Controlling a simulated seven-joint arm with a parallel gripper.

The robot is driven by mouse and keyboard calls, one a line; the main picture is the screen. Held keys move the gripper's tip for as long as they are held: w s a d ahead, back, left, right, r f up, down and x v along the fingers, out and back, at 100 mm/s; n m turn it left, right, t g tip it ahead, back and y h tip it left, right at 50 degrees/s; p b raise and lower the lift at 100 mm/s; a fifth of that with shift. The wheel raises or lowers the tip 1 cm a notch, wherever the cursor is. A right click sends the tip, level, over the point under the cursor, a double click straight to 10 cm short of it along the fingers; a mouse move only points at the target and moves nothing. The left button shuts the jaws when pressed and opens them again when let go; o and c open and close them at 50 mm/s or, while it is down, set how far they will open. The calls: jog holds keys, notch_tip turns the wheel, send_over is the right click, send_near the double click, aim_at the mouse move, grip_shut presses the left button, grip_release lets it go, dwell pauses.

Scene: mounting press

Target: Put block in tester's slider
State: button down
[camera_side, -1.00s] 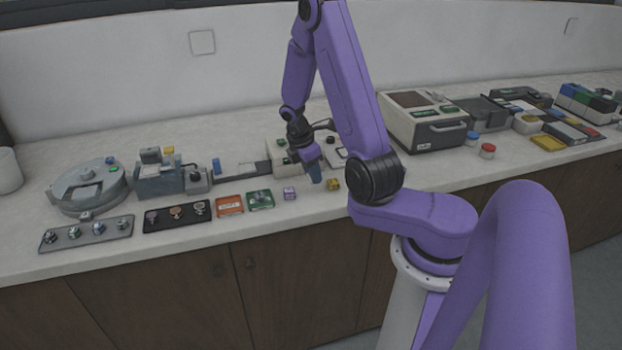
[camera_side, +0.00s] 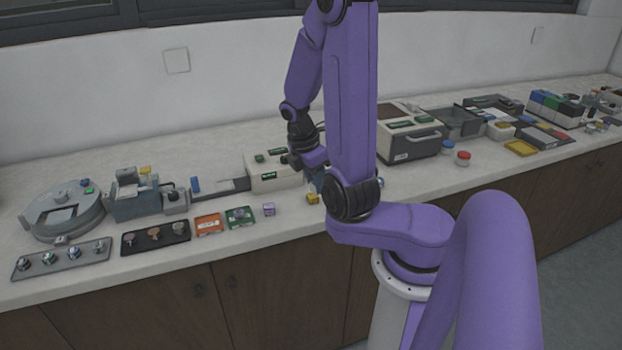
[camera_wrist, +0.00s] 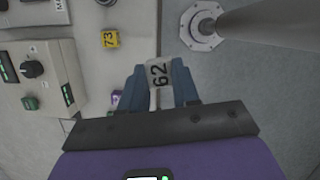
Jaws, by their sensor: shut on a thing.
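My gripper (camera_wrist: 159,78) has blue fingers and is shut on a pale grey block marked 62 (camera_wrist: 157,90) in the wrist view. In the side view my gripper (camera_side: 316,179) is above the bench near the yellow block; the held block cannot be made out there. A pale machine with green buttons (camera_side: 268,172) stands behind and left of my gripper, with a dark flat track (camera_side: 228,188) at its left. I cannot tell whether this is the tester and its slider. Part of a pale machine (camera_wrist: 38,72) shows at the left of the wrist view.
A yellow block marked 73 (camera_wrist: 110,39) and a purple block (camera_wrist: 116,97) stand on the bench. Orange (camera_side: 208,225) and green (camera_side: 239,217) trays lie to the left. A large boxy machine (camera_side: 403,145) stands to the right.

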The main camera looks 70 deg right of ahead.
jog(key=shift+s+a+r, duration=0.3)
jog(key=shift+s+a, duration=0.05)
jog(key=shift+s, duration=0.25)
jog(key=shift+s+a+r, duration=0.3)
jog(key=shift+s, duration=0.3)
jog(key=n+t, duration=0.3)
jog(key=n, duration=0.8)
send_over(225, 184)
jog(key=s+a, duration=0.1)
notch_tip(225, 184, down, 7)
jog(key=shift+f, duration=0.2)
jog(key=x, duration=0.3)
jog(key=shift+w+a+f, duration=0.1)
jog(key=shift+a+f, duration=0.1)
jog(key=shift+a, duration=0.1)
jog(key=shift+f, duration=0.2)
jog(key=shift+f, duration=0.3)
